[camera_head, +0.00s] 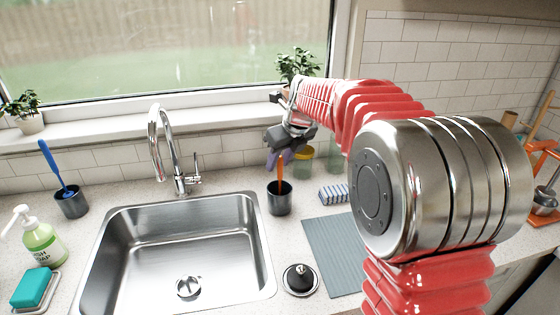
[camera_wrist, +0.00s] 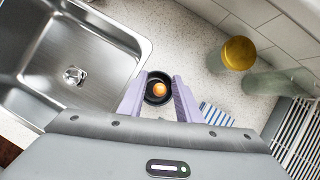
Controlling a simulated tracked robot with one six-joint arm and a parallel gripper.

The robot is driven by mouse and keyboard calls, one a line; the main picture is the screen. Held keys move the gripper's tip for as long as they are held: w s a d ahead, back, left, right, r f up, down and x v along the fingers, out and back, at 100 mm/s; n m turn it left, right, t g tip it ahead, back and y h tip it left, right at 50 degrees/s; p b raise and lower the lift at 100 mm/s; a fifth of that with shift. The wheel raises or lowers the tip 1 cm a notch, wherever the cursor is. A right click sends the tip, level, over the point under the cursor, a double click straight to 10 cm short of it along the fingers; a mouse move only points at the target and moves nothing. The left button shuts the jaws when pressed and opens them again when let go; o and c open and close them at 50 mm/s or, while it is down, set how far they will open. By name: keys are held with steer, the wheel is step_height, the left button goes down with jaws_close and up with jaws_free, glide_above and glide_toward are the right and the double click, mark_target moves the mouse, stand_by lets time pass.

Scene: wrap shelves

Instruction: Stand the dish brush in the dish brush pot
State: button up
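A dark pot (camera_head: 280,203) stands on the counter to the right of the sink. An orange handle (camera_head: 281,170) rises upright out of it; its brush end is hidden. In the wrist view the round orange handle tip (camera_wrist: 160,90) shows inside the dark rim of the pot (camera_wrist: 148,99). My gripper (camera_head: 286,157) is above this pot, at the handle's top. In the wrist view my gripper (camera_wrist: 159,98) has its two lilac fingers apart on either side of the tip, with gaps. A second dark pot (camera_head: 72,206) holds a leaning blue-handled brush (camera_head: 54,167) at the far left.
The sink (camera_head: 186,254) with its tall tap (camera_head: 165,150) lies left of the pot. A striped sponge (camera_head: 334,193), yellow-lidded jar (camera_head: 303,160), grey mat (camera_head: 335,252) and sink plug (camera_head: 300,280) are nearby. A soap bottle (camera_head: 42,243) stands at the left.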

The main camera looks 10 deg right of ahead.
steer(key=shift+o, duration=0.3)
steer(key=v, duration=1.3)
steer(key=shift+s+r, duration=0.2)
steer(key=shift+r, duration=0.1)
steer(key=shift+d, duration=0.1)
stand_by(0.7)
steer(key=s+f+n, duration=0.4)
steer(key=s+n, duration=0.6)
steer(key=s+a+f+n+h, duration=0.1)
steer(key=s+f+n, duration=0.4)
steer(key=s+n, duration=0.5)
steer(key=s+a+f+n+h, duration=0.1)
steer(key=s+f+n, duration=0.3)
steer(key=s+n, duration=0.6)
steer(key=shift+s+n+t, duration=0.4)
steer(key=shift+n, duration=0.3)
